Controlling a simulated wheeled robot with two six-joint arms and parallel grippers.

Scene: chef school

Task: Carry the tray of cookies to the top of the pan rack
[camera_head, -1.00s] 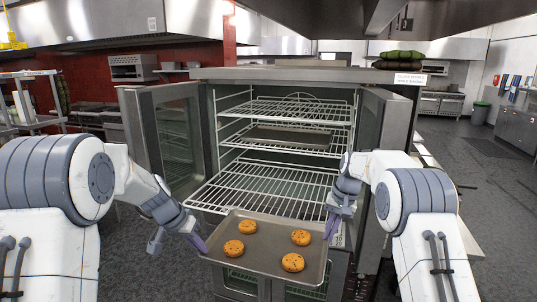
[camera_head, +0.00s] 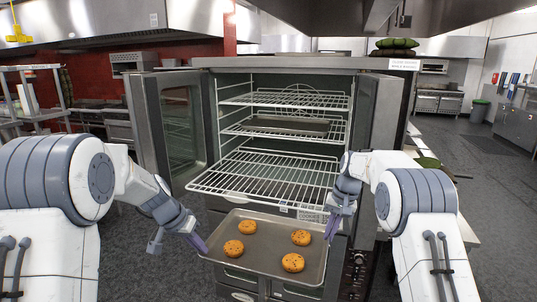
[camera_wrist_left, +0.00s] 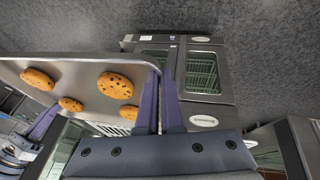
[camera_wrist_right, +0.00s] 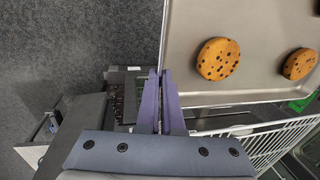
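A grey metal tray (camera_head: 266,232) with several chocolate-chip cookies (camera_head: 293,262) is held level in front of the oven in the head view. My left gripper (camera_head: 203,244) is shut on its left edge and my right gripper (camera_head: 331,228) on its right edge. In the left wrist view the tray's rim (camera_wrist_left: 140,58) runs between the closely set purple fingers (camera_wrist_left: 161,100). In the right wrist view the tray (camera_wrist_right: 270,20) meets the fingers (camera_wrist_right: 160,100) along its edge. A metal shelf unit (camera_head: 30,70) stands at far left; I cannot tell whether it is the pan rack.
The open oven (camera_head: 290,62) stands ahead, with wire racks inside, the lowest rack (camera_head: 265,178) pulled out above and behind the tray. Another pan (camera_head: 290,124) lies on an inner rack. Its doors stand open on both sides.

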